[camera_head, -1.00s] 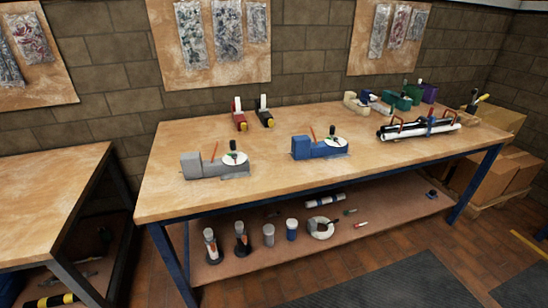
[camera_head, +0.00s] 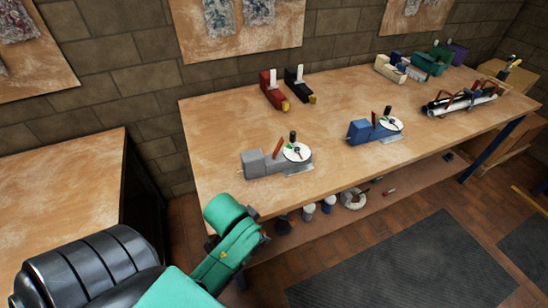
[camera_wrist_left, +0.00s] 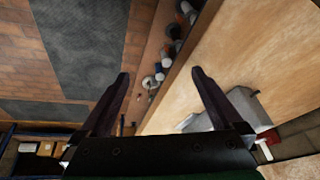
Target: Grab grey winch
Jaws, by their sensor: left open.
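The grey winch (camera_head: 256,164) stands on the near edge of the wooden workbench, at its left end. It has a grey block body, a round white disc and a reddish-brown lever. My left arm comes in from the lower left in the head view, its wrist just below and left of the winch, apart from it. In the left wrist view my left gripper (camera_wrist_left: 160,76) is open and empty, its two dark fingers spread. The grey winch (camera_wrist_left: 242,104) shows partly behind the right finger there, not between the fingers. My right gripper is out of view.
A blue winch (camera_head: 361,132) stands to the right on the same workbench (camera_head: 230,120). Red (camera_head: 271,92) and black (camera_head: 299,86) tools lie at the back. A lower shelf holds several cups. Another wooden table (camera_head: 70,190) stands at left.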

